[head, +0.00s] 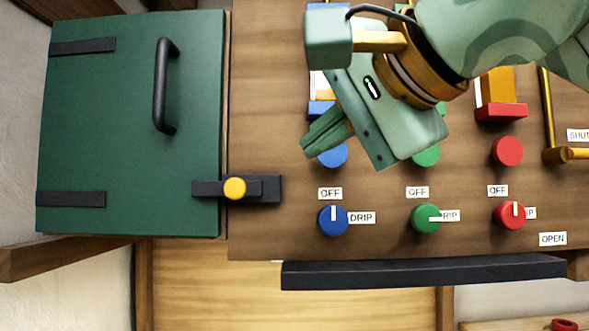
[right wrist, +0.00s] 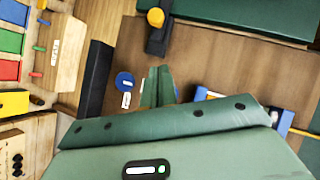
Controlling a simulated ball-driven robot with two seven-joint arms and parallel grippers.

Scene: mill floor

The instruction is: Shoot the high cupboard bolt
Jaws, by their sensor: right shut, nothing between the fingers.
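The green cupboard door (head: 110,150) stands closed at the left of the head view, with a black upright handle (head: 160,85). The bolt (head: 270,189) is a dark bar and plate across the door's lower right edge, with a yellow knob (head: 235,188). Its knob also shows at the top of the right wrist view (right wrist: 155,17). I cannot tell how far the bar reaches. My right gripper (head: 312,146) is shut and empty, right of and above the bolt in the head view, apart from it. Its fingers show in the right wrist view (right wrist: 159,76). My left gripper is out of view.
Right of the bolt, the wooden panel carries blue (head: 333,220), green (head: 426,219) and red (head: 508,216) dials with labels. A black ledge (head: 420,272) runs below them. A brass lever (head: 549,115) is at far right. Bare panel lies between bolt and dials.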

